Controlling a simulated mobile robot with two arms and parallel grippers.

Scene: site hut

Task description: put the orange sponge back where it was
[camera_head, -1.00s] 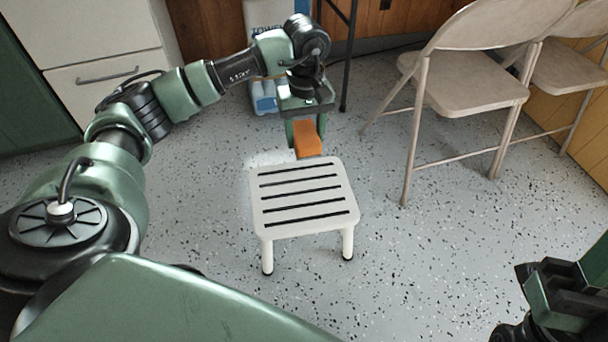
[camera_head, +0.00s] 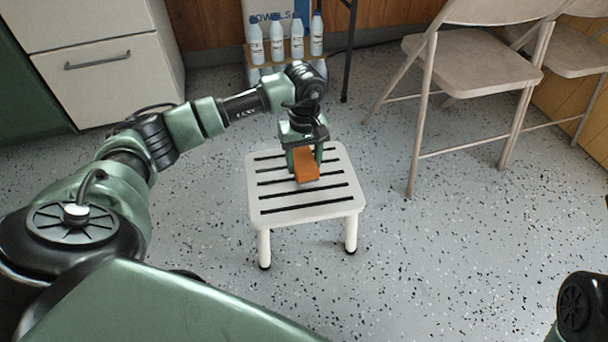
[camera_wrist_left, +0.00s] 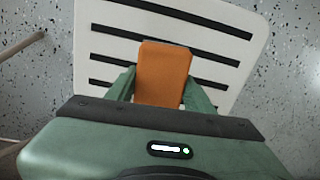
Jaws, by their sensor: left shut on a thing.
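The orange sponge (camera_head: 306,166) is between the fingers of my left gripper (camera_head: 305,160), which is shut on it. The sponge and gripper are over the slatted top of a white stool (camera_head: 290,213). I cannot tell whether the sponge touches the stool. In the left wrist view the sponge (camera_wrist_left: 162,72) sits between the two green fingers, with the white slatted top (camera_wrist_left: 105,45) behind it. Only a dark part of my right arm shows at the lower right; its gripper is out of view.
Several white bottles (camera_head: 277,42) stand in a row at the back. A folding chair (camera_head: 470,75) is at the right with another behind it. A cream drawer cabinet (camera_head: 100,90) is at the back left. The speckled floor around the stool is clear.

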